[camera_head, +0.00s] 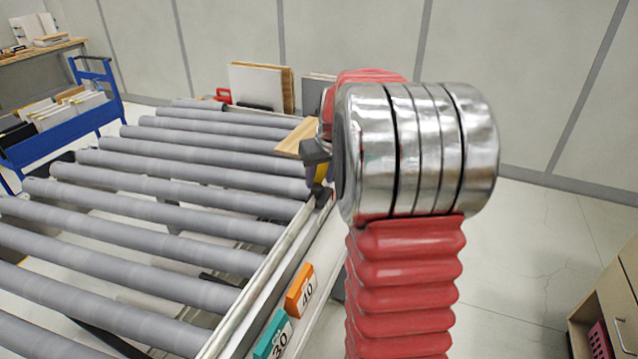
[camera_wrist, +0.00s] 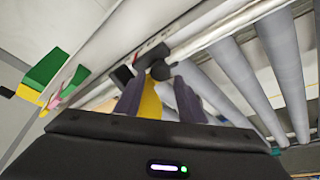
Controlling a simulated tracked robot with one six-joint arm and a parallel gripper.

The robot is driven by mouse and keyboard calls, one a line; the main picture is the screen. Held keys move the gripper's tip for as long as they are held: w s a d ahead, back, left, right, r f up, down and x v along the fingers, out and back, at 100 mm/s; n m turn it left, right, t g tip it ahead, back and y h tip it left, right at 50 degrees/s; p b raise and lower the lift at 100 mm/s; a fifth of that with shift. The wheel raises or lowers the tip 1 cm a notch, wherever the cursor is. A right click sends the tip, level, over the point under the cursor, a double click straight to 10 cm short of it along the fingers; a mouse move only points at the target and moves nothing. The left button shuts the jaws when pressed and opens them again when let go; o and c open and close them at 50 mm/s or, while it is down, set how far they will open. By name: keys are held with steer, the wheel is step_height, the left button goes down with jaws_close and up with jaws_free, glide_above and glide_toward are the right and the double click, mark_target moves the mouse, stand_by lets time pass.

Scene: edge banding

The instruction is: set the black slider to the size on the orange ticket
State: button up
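The orange ticket (camera_head: 299,290) reads 40 and sits on the near side of the rail along the conveyor's right edge. The black slider (camera_wrist: 152,60) is on the rail just ahead of my fingertips in the wrist view; in the head view my arm and gripper largely hide it. My gripper (camera_head: 318,165) is low over the far part of that rail. In the wrist view my gripper (camera_wrist: 157,88) has its two dark fingers apart, with the slider's black knob in line with the gap. A yellow surface shows between the fingers. Contact with the slider cannot be told.
A teal ticket (camera_head: 273,338) reading 30 sits nearer on the rail (camera_head: 262,290). Grey rollers (camera_head: 190,175) fill the left, with a board (camera_head: 298,137) near my gripper. A blue cart (camera_head: 60,135) stands far left. A cabinet (camera_head: 615,310) stands right; floor between is clear.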

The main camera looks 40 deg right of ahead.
steer(key=v, duration=1)
steer(key=shift+s+r, duration=0.15)
steer(key=shift+s, duration=0.05)
steer(key=s+a+f+n, duration=0.1)
steer(key=s+a, duration=0.5)
steer(key=a, duration=0.4)
steer(key=s+a+f+n+t, duration=0.1)
steer(key=s+a+f, duration=0.1)
steer(key=s+a, duration=0.5)
steer(key=s+a+f+n+y, duration=0.1)
steer(key=s+a, duration=0.5)
steer(key=a, duration=0.8)
steer(key=shift+s+f, duration=0.35)
steer(key=shift+f, duration=0.2)
steer(key=shift+c, duration=0.6)
